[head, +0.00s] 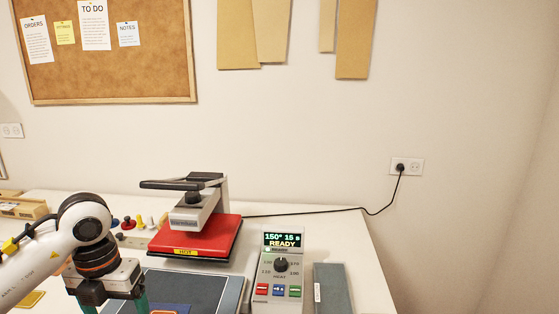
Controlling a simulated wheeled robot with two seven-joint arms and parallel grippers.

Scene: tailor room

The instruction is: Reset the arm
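My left arm comes in from the left, and my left gripper (115,304) points down over the table at the lower left. Its two green fingers are spread apart at the bottom edge of the head view, and their tips are cut off. No object shows between the visible parts of the fingers. My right gripper is not in the head view. A heat press (195,233) with a red plate and a "HOT" label stands behind and to the right of the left gripper.
A control box (279,267) reads "150° 15 s READY". Small coloured items stand behind the gripper.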

